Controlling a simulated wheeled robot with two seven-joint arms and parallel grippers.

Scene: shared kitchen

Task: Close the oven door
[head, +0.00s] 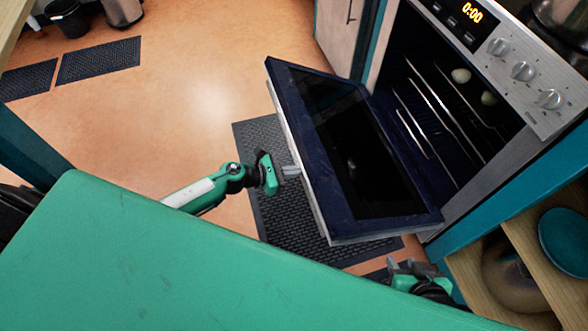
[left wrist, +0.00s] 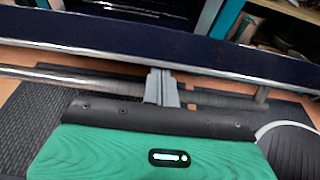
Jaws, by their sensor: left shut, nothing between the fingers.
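The oven door (head: 350,155) hangs open, folded down and out from the oven (head: 440,110), its dark inner side with a glass pane facing up. My left gripper (head: 290,171) is shut and empty, its fingertips at the door's outer front side. In the left wrist view its shut fingers (left wrist: 161,88) overlap the door's metal handle bar (left wrist: 70,82), below the dark door edge (left wrist: 160,45). I cannot tell whether they touch the bar. My right gripper (head: 403,268) is low at the right, below the door's near corner, partly cut by the green surface; its jaws are unclear.
A green surface (head: 150,260) fills the lower left foreground. A dark mat (head: 285,215) lies under the door. Wooden shelves (head: 540,240) with a teal plate (head: 568,240) stand at the right.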

